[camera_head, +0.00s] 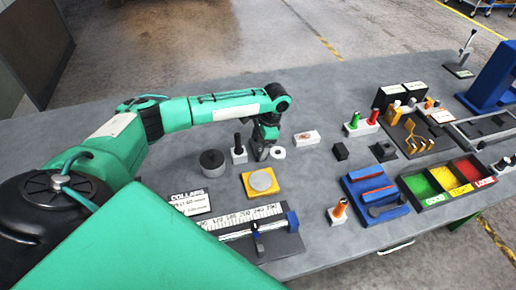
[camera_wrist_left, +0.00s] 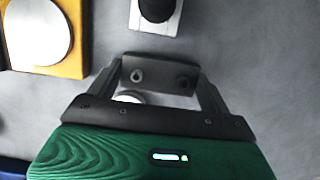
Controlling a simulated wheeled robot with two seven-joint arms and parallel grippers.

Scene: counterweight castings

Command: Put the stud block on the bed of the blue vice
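The block that looks like the stud block (camera_head: 239,156), pale with an upright black post, stands on the grey table just left of my left gripper (camera_head: 261,154). It also shows at the top edge of the left wrist view (camera_wrist_left: 155,18), beyond the fingertips and not between them. My left gripper points down; in the wrist view its fingertips (camera_wrist_left: 160,76) appear to meet, with no block held. What looks like the blue vice (camera_head: 354,190), a low blue body with reddish bars across it, sits to the right on the table. My right gripper is out of view.
A white ring (camera_head: 278,153) lies close beside my left gripper. A yellow plate with a silver disc (camera_head: 261,180) and a dark round collar (camera_head: 212,163) are nearby. Small dark blocks (camera_head: 340,151) and a colored sorting tray (camera_head: 427,202) lie rightward. A scale (camera_head: 240,217) is in front.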

